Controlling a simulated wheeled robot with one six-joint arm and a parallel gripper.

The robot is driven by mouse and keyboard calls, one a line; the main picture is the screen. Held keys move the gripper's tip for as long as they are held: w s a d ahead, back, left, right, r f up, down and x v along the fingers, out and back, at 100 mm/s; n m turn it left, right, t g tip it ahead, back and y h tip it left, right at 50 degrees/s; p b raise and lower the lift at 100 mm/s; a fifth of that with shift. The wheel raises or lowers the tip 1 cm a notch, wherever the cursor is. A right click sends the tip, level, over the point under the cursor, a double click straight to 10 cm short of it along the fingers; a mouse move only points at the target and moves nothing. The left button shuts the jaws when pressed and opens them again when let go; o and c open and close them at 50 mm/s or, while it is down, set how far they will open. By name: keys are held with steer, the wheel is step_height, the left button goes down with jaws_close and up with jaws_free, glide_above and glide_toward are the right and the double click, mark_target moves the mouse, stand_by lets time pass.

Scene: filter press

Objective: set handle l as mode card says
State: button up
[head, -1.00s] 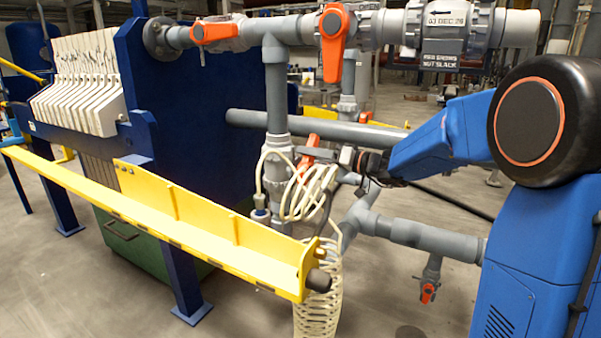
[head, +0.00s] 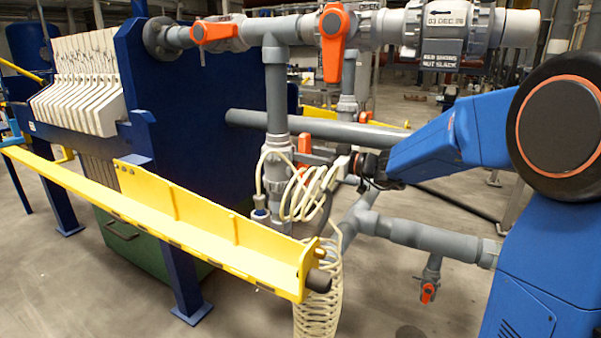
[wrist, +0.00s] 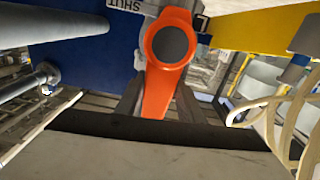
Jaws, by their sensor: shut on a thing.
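Handle l is an orange lever with a dark round hub cap (wrist: 170,45) in the wrist view, beside a label with an L and a plate reading SHUT (wrist: 125,4). Its lever runs from the hub down toward me. My gripper (wrist: 158,92) has its two dark fingers on either side of the lever and is shut on it. In the head view an orange handle (head: 304,146) shows upright behind the pale coiled hose, which partly hides my gripper (head: 342,167). I cannot make out a mode card.
A pale coiled hose (head: 318,300) hangs close by my gripper. A yellow rail (head: 215,243) crosses in front. Grey pipes (head: 410,233) run below and above, with other orange handles (head: 335,38), (head: 212,32) on the upper pipe. A blue press plate (head: 200,120) stands behind.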

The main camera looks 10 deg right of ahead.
steer(key=o, duration=1.2)
steer(key=shift+s+a, duration=0.2)
steer(key=shift+s, duration=0.05)
steer(key=shift+d, duration=0.25)
steer(key=v, duration=0.6)
steer(key=shift+d, duration=0.25)
steer(key=shift+s, duration=0.2)
